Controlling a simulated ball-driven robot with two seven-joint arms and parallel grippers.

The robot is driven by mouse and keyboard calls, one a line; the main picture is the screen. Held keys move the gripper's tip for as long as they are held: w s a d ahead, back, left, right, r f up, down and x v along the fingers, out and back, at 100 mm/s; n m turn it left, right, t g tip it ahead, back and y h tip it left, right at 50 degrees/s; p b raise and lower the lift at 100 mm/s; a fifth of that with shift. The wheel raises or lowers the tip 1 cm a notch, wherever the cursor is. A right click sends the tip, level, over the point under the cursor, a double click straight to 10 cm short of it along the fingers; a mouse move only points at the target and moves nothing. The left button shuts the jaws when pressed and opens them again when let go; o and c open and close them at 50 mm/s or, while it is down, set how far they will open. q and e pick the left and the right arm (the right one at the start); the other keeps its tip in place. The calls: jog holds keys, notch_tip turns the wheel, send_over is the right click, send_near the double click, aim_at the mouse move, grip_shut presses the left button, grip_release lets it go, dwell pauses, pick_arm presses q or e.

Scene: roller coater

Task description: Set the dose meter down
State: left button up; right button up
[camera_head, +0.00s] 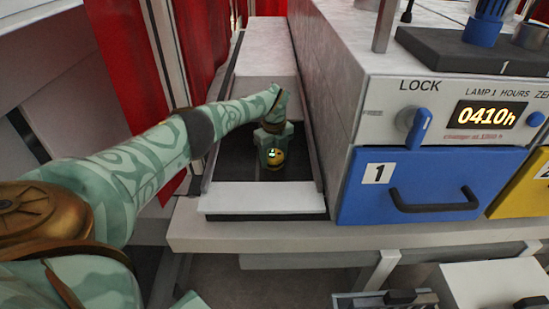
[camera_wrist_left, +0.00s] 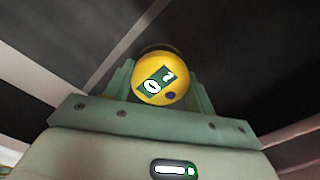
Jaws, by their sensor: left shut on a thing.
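The dose meter (camera_head: 275,158) is a small round yellow device with a dark display. My left gripper (camera_head: 273,147) is shut on it, low over the dark bed of a narrow conveyor-like channel (camera_head: 262,202). In the left wrist view the meter (camera_wrist_left: 162,78) sits between the pale green fingers (camera_wrist_left: 163,92), its face with a green-and-white display toward the camera. Whether the meter touches the bed I cannot tell. My right gripper is not in view.
The grey machine (camera_head: 385,85) stands right of the channel, with a LOCK knob (camera_head: 413,127), a lit "0410h" display (camera_head: 490,115), a blue drawer (camera_head: 430,185) and a yellow drawer (camera_head: 525,187). Red curtains (camera_head: 125,55) hang at left. The dark bed around the meter looks clear.

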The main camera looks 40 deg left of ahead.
aim_at(274, 154)
pick_arm(q)
jog(key=o, duration=0.8)
jog(key=shift+f, duration=0.15)
jog(key=o, duration=0.4)
notch_tip(274, 154, up, 12)
jog(key=p, duration=0.8)
jog(key=shift+r, duration=0.2)
